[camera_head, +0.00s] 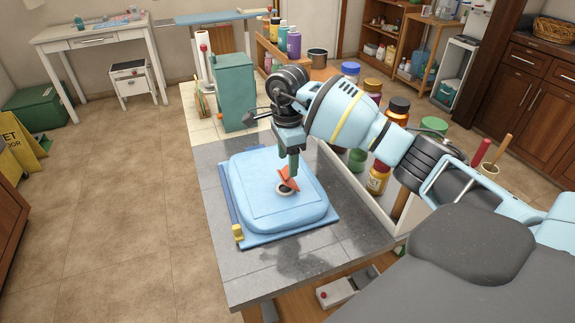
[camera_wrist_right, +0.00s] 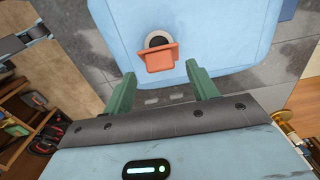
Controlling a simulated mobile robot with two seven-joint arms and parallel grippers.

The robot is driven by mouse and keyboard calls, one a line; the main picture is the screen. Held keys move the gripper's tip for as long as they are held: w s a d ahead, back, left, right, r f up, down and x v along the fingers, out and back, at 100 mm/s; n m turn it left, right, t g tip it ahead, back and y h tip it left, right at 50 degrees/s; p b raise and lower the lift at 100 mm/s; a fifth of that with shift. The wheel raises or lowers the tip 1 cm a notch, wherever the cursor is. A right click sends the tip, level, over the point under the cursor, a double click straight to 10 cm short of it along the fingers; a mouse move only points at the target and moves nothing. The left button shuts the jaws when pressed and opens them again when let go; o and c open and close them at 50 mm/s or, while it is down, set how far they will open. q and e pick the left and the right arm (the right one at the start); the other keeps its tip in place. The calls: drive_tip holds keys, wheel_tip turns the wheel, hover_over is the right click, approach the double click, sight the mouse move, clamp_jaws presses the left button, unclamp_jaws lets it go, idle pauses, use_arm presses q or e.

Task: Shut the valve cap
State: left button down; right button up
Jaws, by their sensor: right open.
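A light blue, rounded water container (camera_head: 250,212) lies flat on a blue board on the grey table. On its top is a pale valve ring (camera_head: 284,191) with a dark opening; the ring also shows in the right wrist view (camera_wrist_right: 159,36). An orange cap (camera_head: 289,178) is tilted up at the ring's edge, and the dark hole shows uncovered in the right wrist view, beside the cap (camera_wrist_right: 160,58). My right gripper (camera_head: 290,166) is just above the cap, its green fingers (camera_wrist_right: 162,84) spread apart and empty. My left gripper is not in view.
A green box-shaped device (camera_head: 234,92) stands behind the container. Several jars and bottles (camera_head: 378,178) stand to the right beyond a pale ledge. The grey tabletop (camera_head: 262,282) is bare in front of the container.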

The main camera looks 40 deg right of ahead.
drive_tip(key=shift+f, duration=1.4)
drive_tip(key=c, duration=1)
